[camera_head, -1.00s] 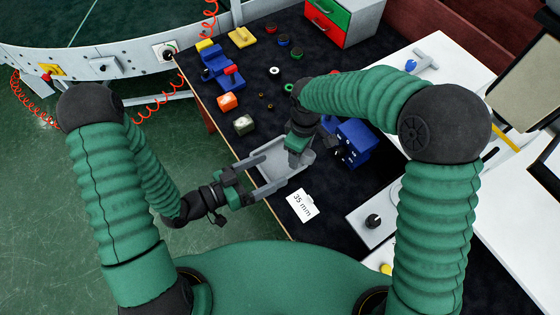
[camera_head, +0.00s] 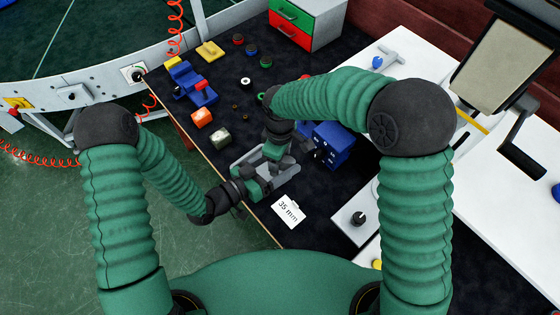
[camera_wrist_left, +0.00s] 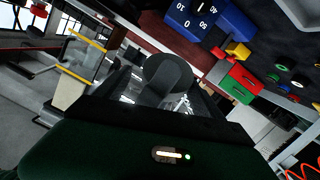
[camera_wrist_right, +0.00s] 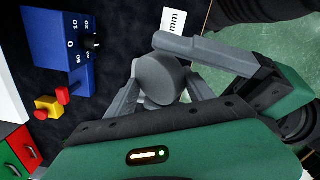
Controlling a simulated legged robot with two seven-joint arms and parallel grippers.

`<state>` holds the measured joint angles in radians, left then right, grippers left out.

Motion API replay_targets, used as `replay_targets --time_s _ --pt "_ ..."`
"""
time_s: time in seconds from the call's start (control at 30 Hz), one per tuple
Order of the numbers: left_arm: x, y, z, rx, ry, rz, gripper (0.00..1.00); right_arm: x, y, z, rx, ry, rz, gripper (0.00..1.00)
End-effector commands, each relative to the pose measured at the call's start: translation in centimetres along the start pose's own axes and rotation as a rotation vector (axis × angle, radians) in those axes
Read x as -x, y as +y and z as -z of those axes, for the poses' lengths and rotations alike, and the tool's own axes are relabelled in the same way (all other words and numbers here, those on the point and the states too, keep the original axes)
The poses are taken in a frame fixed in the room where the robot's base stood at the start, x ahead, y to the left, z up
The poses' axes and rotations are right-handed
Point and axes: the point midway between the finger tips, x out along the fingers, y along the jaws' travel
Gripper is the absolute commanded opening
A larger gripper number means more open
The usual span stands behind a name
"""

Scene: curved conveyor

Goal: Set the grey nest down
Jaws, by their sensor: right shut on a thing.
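I cannot tell whether the nest rests on the mat.
A white "35 mm" card (camera_head: 289,211) lies in front of the nest. A blue box with a dial (camera_head: 332,143) stands close on the right. Orange (camera_head: 202,117) and olive (camera_head: 220,138) blocks lie behind left. The table edge is close by on the left.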

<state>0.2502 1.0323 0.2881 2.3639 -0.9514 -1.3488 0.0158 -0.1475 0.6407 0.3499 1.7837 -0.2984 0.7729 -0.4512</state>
Motion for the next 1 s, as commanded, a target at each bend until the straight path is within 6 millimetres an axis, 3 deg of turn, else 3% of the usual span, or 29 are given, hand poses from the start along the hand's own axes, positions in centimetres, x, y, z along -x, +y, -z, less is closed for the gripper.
replay_targets --time_s 0.03,0.3,0.4,0.43,0.5,0.6,0.87,1.0 --pt "0.0 0.2 0.0 0.0 0.001 -0.007 0.65 0.0 0.1 0.1 0.0 0.003 -0.002 0.12" --pt "-0.1 0.6 0.1 0.001 0.003 -0.016 0.29 0.1 0.2 0.2 0.0 0.008 -0.005 0.11" --pt "-0.1 0.7 0.1 0.002 0.003 -0.018 0.21 0.1 0.2 0.3 0.0 0.01 -0.007 0.11" --pt "-0.1 0.7 0.1 0.002 0.003 -0.018 0.21 0.1 0.2 0.3 0.0 0.009 -0.007 0.65" --pt "-0.1 0.7 0.1 0.002 0.003 -0.017 0.21 0.1 0.2 0.2 -0.001 0.008 -0.006 0.74" --pt "-0.1 0.5 0.1 0.001 0.002 -0.014 0.2 0.1 0.2 0.2 -0.001 0.007 -0.005 0.86" --pt "0.0 0.3 0.1 0.0 0.002 -0.009 0.2 0.1 0.1 0.1 0.0 0.004 -0.003 0.86" --pt "0.0 0.3 0.1 0.0 0.002 -0.007 0.2 1.1 0.2 0.1 -0.001 0.005 -0.005 0.86"
